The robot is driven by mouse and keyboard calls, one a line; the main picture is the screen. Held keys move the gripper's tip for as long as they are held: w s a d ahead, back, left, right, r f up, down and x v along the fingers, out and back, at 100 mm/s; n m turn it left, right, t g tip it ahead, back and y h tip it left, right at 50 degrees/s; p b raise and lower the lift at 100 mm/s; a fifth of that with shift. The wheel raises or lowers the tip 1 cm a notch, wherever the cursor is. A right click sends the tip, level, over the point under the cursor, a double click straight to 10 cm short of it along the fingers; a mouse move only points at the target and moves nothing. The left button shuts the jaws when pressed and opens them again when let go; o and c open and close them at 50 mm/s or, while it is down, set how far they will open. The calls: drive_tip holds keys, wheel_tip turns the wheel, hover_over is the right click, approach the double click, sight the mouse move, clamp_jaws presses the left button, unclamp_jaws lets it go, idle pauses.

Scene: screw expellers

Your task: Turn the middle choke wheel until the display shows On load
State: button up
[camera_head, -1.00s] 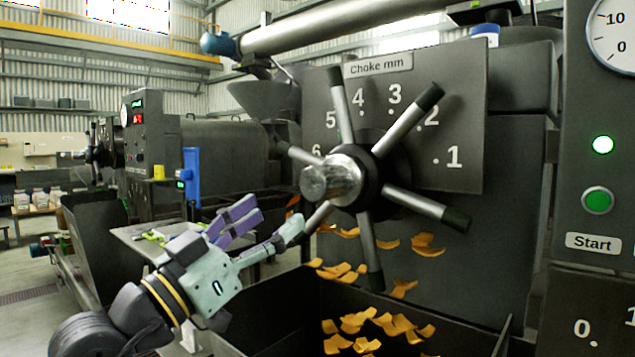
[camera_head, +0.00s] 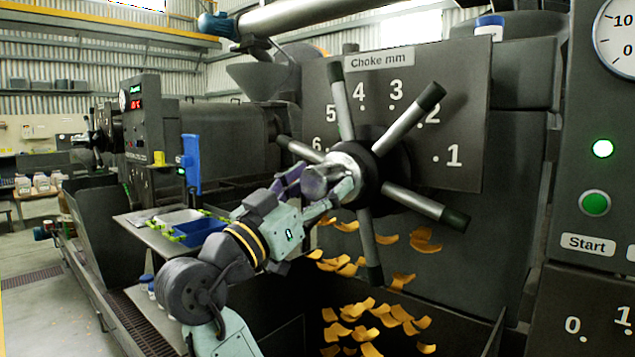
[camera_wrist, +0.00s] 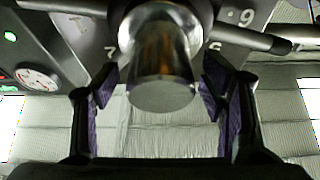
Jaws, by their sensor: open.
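The near choke wheel (camera_head: 383,165) has a shiny metal hub and several spokes with black grips. It stands before a plate marked "Choke mm" (camera_head: 378,62) with numbers around it. My gripper (camera_head: 318,187) is open at the front end of the hub. In the wrist view the hub (camera_wrist: 163,60) sits between and just beyond the two purple-padded fingers (camera_wrist: 160,95), with gaps at both sides. I cannot tell if either finger touches it. A similar machine at the left has a small display (camera_head: 136,97), too small to read, and its own wheel (camera_head: 95,140).
Orange flakes (camera_head: 375,315) lie and fall below the wheel. A panel at the right has a lit green lamp (camera_head: 602,148), a green Start button (camera_head: 595,203) and a gauge (camera_head: 618,40). A blue tray (camera_head: 198,228) stands on a shelf behind my arm.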

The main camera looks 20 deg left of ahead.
drive_tip(key=shift+c, duration=0.2)
clamp_jaws()
idle(0.6)
